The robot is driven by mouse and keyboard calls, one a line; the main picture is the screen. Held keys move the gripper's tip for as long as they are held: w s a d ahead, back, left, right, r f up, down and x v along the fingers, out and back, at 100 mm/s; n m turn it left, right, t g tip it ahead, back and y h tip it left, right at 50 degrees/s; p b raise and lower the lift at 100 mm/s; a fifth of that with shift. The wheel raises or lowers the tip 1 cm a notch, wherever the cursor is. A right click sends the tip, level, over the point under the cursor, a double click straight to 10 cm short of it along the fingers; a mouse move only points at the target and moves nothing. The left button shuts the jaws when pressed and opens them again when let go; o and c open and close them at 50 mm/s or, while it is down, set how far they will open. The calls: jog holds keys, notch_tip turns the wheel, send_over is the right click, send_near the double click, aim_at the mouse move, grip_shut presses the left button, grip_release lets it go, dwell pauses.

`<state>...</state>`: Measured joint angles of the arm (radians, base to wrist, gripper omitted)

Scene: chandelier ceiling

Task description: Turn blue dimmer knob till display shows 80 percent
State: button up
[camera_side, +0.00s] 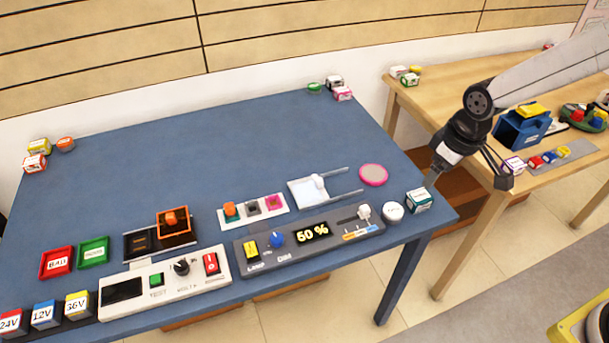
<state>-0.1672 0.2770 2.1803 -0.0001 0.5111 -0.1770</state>
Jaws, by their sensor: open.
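The blue dimmer knob (276,239) sits on a dark grey control panel (290,258) near the front edge of the blue table, above the label "DIM". The display (312,232) to its right reads 50 % in yellow digits. A yellow lamp switch (251,248) is left of the knob, and a white slider (364,212) is at the panel's right end. My gripper (468,184) is open and empty. It hangs at the right end of the blue table, well to the right of the knob and apart from it.
A white box with green markings (419,200) and a white round object (392,212) stand right of the panel, near my gripper. A white test panel (165,289) with a black knob lies to the left. A pink-rimmed disc (373,175) lies behind. The blue table's back middle (230,140) is clear.

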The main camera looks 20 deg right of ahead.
jog(key=w+a+f+n, duration=0.2)
jog(key=w+a+n, duration=0.1)
jog(key=w+a, duration=0.4)
jog(key=n+g, duration=0.2)
jog(key=n, duration=0.7)
send_over(277, 237)
notch_tip(277, 237, down, 8)
jog(key=shift+r, duration=0.15)
jog(key=shift+m, duration=0.3)
jog(key=shift+f, duration=3.9)
grip_shut()
